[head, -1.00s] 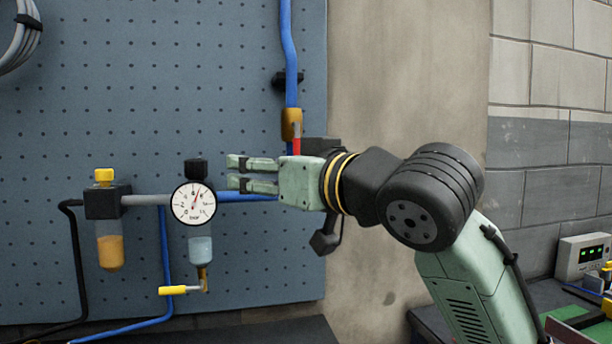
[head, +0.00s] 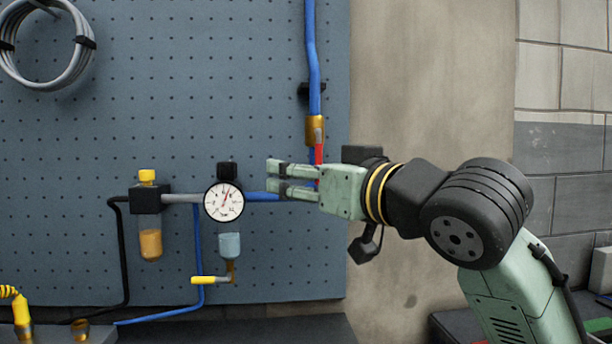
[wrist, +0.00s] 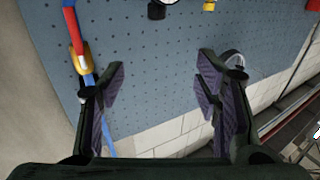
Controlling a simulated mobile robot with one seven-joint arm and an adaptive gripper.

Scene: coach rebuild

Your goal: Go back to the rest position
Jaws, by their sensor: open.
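My gripper (head: 276,179) is in front of the blue pegboard in the head view, its two fingers parallel, apart and pointing left. Nothing is between them. In the wrist view my gripper (wrist: 157,90) also shows open and empty, with pegboard beyond the gap. A red-handled brass valve (head: 315,132) on the vertical blue hose is just behind and above my gripper; the gripper hides its lower part. The valve also shows in the wrist view (wrist: 78,58), beyond the left finger. I cannot tell whether the gripper touches it.
A pressure gauge (head: 224,201) is left of my fingertips. A filter bowl (head: 150,244) and a yellow-handled drain valve (head: 210,280) hang below the pipe. A coiled grey cable (head: 48,80) hangs upper left. The bare wall (head: 432,90) right of the board is clear.

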